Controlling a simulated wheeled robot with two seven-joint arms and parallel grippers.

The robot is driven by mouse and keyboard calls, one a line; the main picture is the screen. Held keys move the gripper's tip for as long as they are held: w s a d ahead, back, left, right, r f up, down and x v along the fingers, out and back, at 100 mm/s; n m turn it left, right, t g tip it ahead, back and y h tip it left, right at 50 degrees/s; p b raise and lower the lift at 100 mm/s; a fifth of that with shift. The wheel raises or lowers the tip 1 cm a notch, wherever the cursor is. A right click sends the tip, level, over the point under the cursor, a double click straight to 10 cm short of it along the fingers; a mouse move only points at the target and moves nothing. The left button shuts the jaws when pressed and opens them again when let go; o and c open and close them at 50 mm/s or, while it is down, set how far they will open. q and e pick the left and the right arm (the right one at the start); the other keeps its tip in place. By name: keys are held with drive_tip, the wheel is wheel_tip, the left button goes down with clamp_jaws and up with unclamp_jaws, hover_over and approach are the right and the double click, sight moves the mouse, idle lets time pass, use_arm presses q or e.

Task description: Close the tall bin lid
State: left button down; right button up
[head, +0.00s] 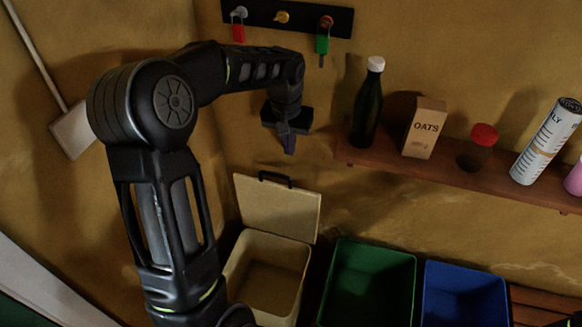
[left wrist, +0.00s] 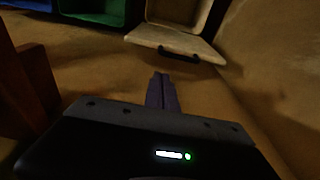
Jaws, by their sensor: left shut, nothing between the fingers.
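The tall bin (head: 264,277) is cream-coloured and stands against the wall, with its top open. Its lid (head: 279,207) stands raised behind the opening, with a black handle (head: 275,178) on its upper edge. In the left wrist view the lid (left wrist: 175,45) and its handle (left wrist: 178,53) show near the top. My left gripper (head: 289,146) is shut and empty, above the lid and apart from it. Its fingers also show in the left wrist view (left wrist: 162,78). My right gripper is not in view.
A green bin (head: 370,252) and a blue bin (head: 465,296) stand open to the right. A wooden shelf (head: 460,184) above them holds a dark bottle (head: 367,105), an oats box (head: 424,128), a red-capped jar (head: 478,148) and a can (head: 546,142). A key rack (head: 262,14) hangs above.

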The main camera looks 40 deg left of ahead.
use_arm(q)
drive_tip(key=shift+f, duration=0.15)
wheel_tip(320, 180, down, 10)
drive_tip(key=w+p, duration=0.1)
drive_tip(key=shift+w+a, duration=0.15)
drive_tip(key=shift+w, duration=0.05)
idle(0.4)
